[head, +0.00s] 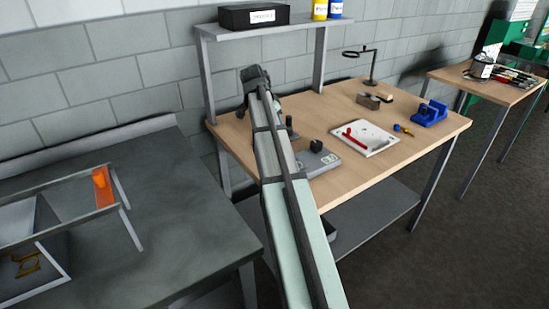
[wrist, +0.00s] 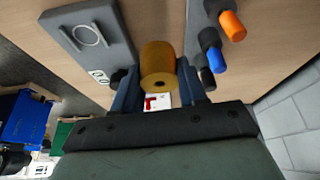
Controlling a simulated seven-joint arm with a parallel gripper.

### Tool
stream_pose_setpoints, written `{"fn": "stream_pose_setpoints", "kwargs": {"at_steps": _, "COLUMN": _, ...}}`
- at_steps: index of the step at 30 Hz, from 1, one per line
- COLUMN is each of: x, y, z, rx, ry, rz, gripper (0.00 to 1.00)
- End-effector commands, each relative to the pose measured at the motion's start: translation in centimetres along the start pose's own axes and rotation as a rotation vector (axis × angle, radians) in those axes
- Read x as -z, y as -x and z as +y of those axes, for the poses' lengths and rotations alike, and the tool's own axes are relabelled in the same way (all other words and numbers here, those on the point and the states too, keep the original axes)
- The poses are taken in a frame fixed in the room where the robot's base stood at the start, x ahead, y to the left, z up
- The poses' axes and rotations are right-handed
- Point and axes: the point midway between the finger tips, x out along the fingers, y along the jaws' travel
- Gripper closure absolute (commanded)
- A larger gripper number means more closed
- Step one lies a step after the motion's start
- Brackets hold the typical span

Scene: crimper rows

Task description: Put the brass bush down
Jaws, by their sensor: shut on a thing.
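The brass bush (wrist: 158,62) shows in the wrist view as a short, golden-brown cylinder with a small dark hole in its near end. My gripper (wrist: 158,84) is shut on it, one blue-grey finger on each side. Wood-coloured tabletop shows behind the bush; I cannot tell whether the bush touches it. In the head view my arm reaches over the left part of the wooden workbench (head: 390,161), and the bush is not visible there.
A grey plate with a ring mark (wrist: 112,42) lies left of the bush. Blue and orange handles (wrist: 231,26) stand close on the right. On the bench are a white tray (head: 377,146) with a red-handled tool, a blue fixture (head: 430,113) and a lamp (head: 371,68). A shelf (head: 270,26) overhangs the back.

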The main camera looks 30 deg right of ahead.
Motion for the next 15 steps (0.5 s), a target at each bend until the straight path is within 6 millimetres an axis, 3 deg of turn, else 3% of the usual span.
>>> {"fn": "stream_pose_setpoints", "kwargs": {"at_steps": 7, "x": -0.4, "y": -0.8, "z": 0.2, "rx": -0.007, "ry": -0.064, "rz": -0.003, "gripper": 0.99}}
{"fn": "stream_pose_setpoints", "kwargs": {"at_steps": 15, "x": -2.0, "y": -4.5, "z": 0.1, "rx": -0.007, "ry": -0.063, "rz": -0.004, "gripper": 0.99}}
